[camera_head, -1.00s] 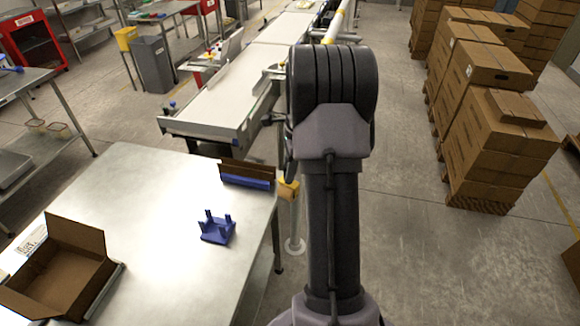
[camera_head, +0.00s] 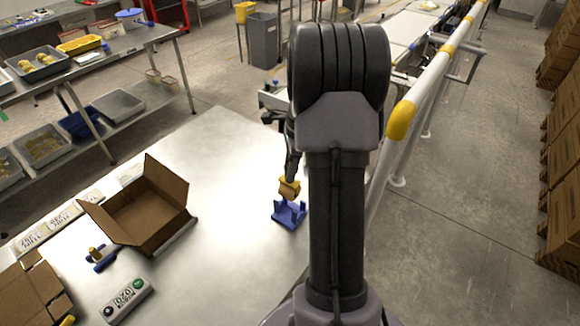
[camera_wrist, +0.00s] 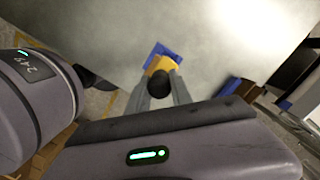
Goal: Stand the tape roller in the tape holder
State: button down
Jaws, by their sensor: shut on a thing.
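My gripper (camera_head: 291,178) points down and is shut on the yellow tape roller (camera_head: 289,190). In the wrist view the roller (camera_wrist: 163,63) shows between my gripper's fingers (camera_wrist: 161,90), with a dark round end nearest the camera. The blue tape holder (camera_head: 289,214), with upright prongs, stands on the metal table directly below the roller. In the wrist view the holder (camera_wrist: 159,49) shows just beyond the roller and is partly hidden by it. I cannot tell whether roller and holder touch.
An open cardboard box (camera_head: 145,218) stands on the table (camera_head: 215,250) to the left. A small blue-and-yellow item (camera_head: 101,256) and a control box with buttons (camera_head: 127,300) lie in front of it. A yellow-and-white rail (camera_head: 425,90) runs along the right.

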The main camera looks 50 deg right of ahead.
aim_at(290, 188)
notch_tip(290, 188, down, 9)
jog(key=b, duration=0.6)
jog(key=shift+r, duration=0.2)
jog(key=c, duration=1.1)
grip_release()
jog(key=r+p, duration=0.2)
jog(key=r, duration=0.3)
jog(key=s+d+r+p, duration=0.1)
jog(key=r+p, duration=0.1)
jog(key=r, duration=0.4)
jog(key=d+r+p, duration=0.1)
jog(key=r+p, duration=0.1)
jog(key=r, duration=0.4)
jog(key=shift+s+r, duration=0.2)
jog(key=shift+s, duration=0.1)
